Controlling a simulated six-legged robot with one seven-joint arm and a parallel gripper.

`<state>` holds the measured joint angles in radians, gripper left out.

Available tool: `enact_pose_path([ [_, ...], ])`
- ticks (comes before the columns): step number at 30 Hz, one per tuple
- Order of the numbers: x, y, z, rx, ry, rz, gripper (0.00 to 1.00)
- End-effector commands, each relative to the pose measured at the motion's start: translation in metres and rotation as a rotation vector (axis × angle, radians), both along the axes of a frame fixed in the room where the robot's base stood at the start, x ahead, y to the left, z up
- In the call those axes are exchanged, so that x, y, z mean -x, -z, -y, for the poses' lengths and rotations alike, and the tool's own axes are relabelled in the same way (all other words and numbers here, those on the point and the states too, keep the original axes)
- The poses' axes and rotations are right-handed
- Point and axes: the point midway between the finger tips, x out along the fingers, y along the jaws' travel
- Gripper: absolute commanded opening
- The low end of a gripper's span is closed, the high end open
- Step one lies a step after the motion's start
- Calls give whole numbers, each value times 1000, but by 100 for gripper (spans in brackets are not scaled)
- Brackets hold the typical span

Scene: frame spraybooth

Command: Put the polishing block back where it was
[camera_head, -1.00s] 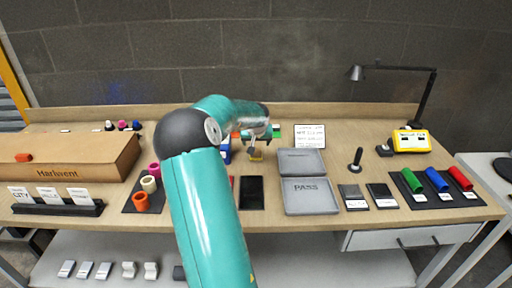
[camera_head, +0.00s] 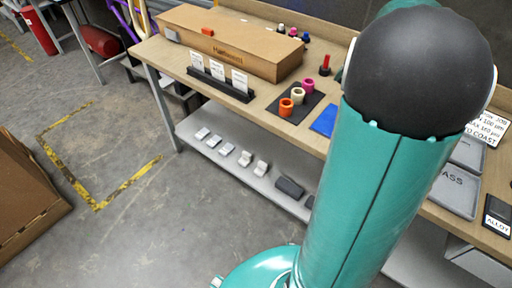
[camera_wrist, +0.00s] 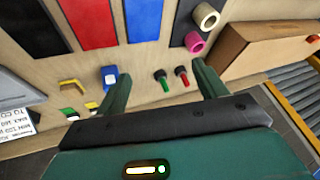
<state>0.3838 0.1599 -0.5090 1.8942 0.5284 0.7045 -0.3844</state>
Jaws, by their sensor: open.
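I cannot tell for sure which thing is the polishing block. In the wrist view a small blue block (camera_wrist: 110,77) stands on the bench beside my left finger, and a yellow piece (camera_wrist: 72,84) lies further left. My gripper (camera_wrist: 161,70) is open over the bench, with nothing visible between its fingers. A green peg and a red peg (camera_wrist: 183,76) show beyond the gap. In the head view a dark grey block (camera_head: 290,187) lies on the lower shelf, beside several lighter pieces (camera_head: 245,158). My arm hides the bench middle there.
A long cardboard box (camera_head: 230,45) and a black card holder (camera_head: 220,85) occupy the bench's left part. Rings stand on a dark mat (camera_head: 303,108). Blue (camera_wrist: 143,18) and red (camera_wrist: 92,20) mats lie bare. Grey trays (camera_head: 455,190) are at the right.

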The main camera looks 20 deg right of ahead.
Motion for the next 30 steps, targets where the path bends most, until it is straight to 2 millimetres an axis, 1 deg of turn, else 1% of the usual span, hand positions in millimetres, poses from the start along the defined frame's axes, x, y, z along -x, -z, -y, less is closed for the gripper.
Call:
enact_pose_path([
  [1,-6,-12,-37,-14,-60,13,71],
  [2,-7,-17,-57,-21,-92,15,71],
  [3,-8,-23,-84,-30,-138,17,71],
  [5,-6,-32,-123,-37,-203,17,71],
  [6,-3,-37,-148,-37,-248,15,71],
  [7,0,-41,-167,-37,-282,11,71],
  [8,4,-44,-185,-35,-314,9,71],
  [9,11,-48,-208,-28,-358,4,71],
  [11,23,-52,-242,-15,-422,-4,71],
  [12,32,-54,-262,-2,-464,-10,71],
  [14,48,-56,-291,22,-523,-22,71],
  [15,59,-56,-309,42,-563,-28,71],
  [17,77,-56,-333,76,-617,-38,71],
  [18,89,-54,-346,101,-650,-46,71],
  [21,115,-50,-370,162,-712,-60,71],
  [24,132,-45,-382,206,-747,-72,71],
  [25,135,-44,-384,214,-752,-73,71],
  [27,139,-42,-386,227,-760,-77,71],
  [30,140,-42,-387,230,-761,-78,71],
])
